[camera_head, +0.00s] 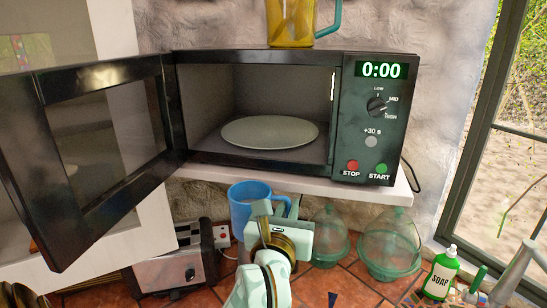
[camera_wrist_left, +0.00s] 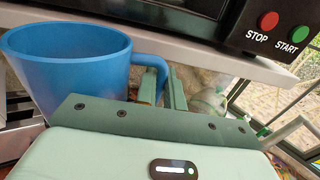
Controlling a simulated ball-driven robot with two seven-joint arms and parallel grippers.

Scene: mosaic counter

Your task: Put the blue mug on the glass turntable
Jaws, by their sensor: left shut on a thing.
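The blue mug (camera_head: 243,207) is upright in front of and below the microwave's shelf. My left gripper (camera_head: 275,212) is shut on the mug's handle, which also shows in the left wrist view (camera_wrist_left: 150,64), where the mug (camera_wrist_left: 70,65) is left of the fingers (camera_wrist_left: 166,88). The mug's inside and base are partly hidden there. The glass turntable (camera_head: 270,132) is a bare round plate inside the open microwave (camera_head: 210,95), higher than the mug. My right gripper is not in view.
The microwave door (camera_head: 22,130) is swung open to the left. The white shelf edge (camera_head: 330,187) is above the mug. A toaster (camera_head: 170,272), glass jars (camera_head: 390,245) and a green soap bottle (camera_head: 440,272) stand below. A yellow pitcher (camera_head: 290,25) stands on the microwave.

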